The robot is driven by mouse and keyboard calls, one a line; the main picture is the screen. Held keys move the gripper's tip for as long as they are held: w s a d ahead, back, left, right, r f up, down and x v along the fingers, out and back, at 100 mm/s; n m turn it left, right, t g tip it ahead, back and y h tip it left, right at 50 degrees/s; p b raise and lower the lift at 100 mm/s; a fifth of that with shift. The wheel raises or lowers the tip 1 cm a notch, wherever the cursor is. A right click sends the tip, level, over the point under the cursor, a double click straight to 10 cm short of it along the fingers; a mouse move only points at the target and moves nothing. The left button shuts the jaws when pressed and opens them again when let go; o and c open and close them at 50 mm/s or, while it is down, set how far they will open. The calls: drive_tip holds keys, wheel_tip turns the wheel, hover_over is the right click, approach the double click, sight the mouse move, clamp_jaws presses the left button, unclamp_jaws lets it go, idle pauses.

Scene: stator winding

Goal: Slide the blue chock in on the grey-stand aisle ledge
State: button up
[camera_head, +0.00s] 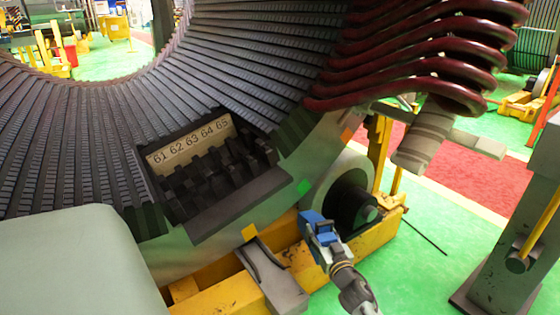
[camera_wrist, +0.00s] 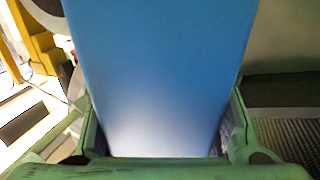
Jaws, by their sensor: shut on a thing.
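The blue chock (camera_head: 314,226) is held in my gripper (camera_head: 325,240) in the head view, in front of the stator's lower rim, left of and below the dark roller (camera_head: 352,205). In the wrist view the blue chock (camera_wrist: 160,80) fills the middle between the two fingers of my gripper (camera_wrist: 160,150), which are shut on it. The chock's far end is out of the wrist view. The grey stand (camera_head: 505,235) is at the right edge of the head view. I cannot tell which surface is its aisle ledge, or whether the chock touches anything.
The large stator (camera_head: 225,235) rises over a yellow cradle beam (camera_head: 395,215). A grey curved block (camera_head: 275,280) sits left of my gripper at the rim. Dark red coils (camera_head: 420,50) overhang at upper right. Green floor (camera_head: 415,260) is open between the cradle and the stand.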

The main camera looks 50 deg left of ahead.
drive_tip(key=s+a+f+n+g+y+b, duration=0.25)
drive_tip(key=s+a+f+n+g, duration=0.2)
drive_tip(key=s+a+f, duration=0.45)
drive_tip(key=shift+m+g+h, duration=0.45)
drive_tip(key=shift+s+d+f+b, duration=0.2)
drive_tip(key=shift+s+f+b, duration=0.05)
drive_tip(key=shift+f+b, duration=1)
drive_tip(key=shift+s+d+f+b, duration=0.25)
drive_tip(key=shift+f+b, duration=0.95)
drive_tip(key=shift+f, duration=0.1)
drive_tip(key=shift+s+d+f+b, duration=0.2)
drive_tip(key=shift+s+f+b, duration=0.05)
drive_tip(key=shift+f+b, duration=1)
drive_tip(key=shift+d+p, duration=0.2)
drive_tip(key=shift+p, duration=0.3)
drive_tip(key=shift+f, duration=0.4)
drive_tip(key=shift+a+b, duration=0.2)
drive_tip(key=shift+b, duration=0.1)
